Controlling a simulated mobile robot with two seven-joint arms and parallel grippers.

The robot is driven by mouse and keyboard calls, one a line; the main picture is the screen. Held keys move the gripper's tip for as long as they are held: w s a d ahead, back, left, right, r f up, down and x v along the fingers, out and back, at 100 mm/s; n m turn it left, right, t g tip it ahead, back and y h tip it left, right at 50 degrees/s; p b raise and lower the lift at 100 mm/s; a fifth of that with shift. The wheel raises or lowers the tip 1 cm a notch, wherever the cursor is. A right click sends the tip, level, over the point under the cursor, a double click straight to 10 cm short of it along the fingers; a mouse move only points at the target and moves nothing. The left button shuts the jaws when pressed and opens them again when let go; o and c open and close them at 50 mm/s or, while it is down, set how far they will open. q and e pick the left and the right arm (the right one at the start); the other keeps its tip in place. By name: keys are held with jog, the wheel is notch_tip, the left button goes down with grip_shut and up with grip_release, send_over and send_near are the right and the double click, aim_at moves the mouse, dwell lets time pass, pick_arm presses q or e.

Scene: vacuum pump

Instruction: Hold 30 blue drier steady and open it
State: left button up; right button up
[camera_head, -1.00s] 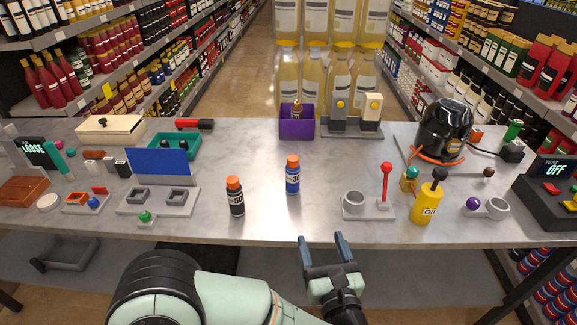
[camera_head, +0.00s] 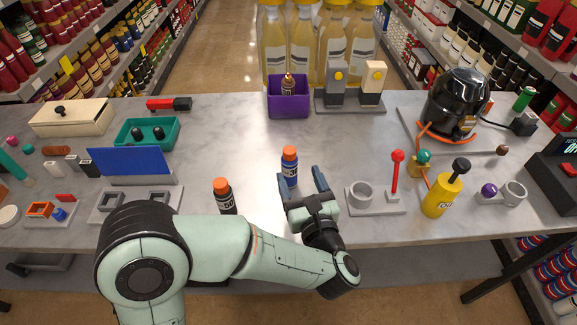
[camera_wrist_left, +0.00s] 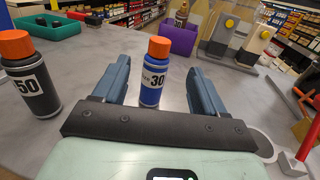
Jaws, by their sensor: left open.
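The blue drier bottle (camera_head: 290,168) with an orange cap stands upright on the grey table. In the left wrist view the drier (camera_wrist_left: 153,75) shows its "30" label and stands between the open fingers, toward their far ends, with a gap to each. My left gripper (camera_head: 303,181) is open and empty, just in front of the drier; its fingers hide the bottle's lower part in the head view. A black "50" bottle (camera_head: 224,197) with an orange cap stands to the left, also in the left wrist view (camera_wrist_left: 33,82). My right gripper is not in view.
A purple box (camera_head: 289,103) holding a bottle stands behind the drier. A grey ring stand with a red-knobbed lever (camera_head: 396,172) and a yellow oil can (camera_head: 441,195) stand to the right. A blue panel (camera_head: 134,164) is at left. Table around the drier is clear.

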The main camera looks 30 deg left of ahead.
aim_at(292, 160)
pick_arm(q)
jog(key=x, duration=0.4)
jog(key=shift+w+a, duration=0.15)
jog(key=shift+a, duration=0.05)
jog(key=x, duration=0.2)
jog(key=f+p+x, duration=0.1)
jog(key=x, duration=0.2)
jog(key=shift+a, duration=0.15)
jog(key=c, duration=1.3)
notch_tip(292, 160, up, 20)
jog(key=shift+p, duration=1.1)
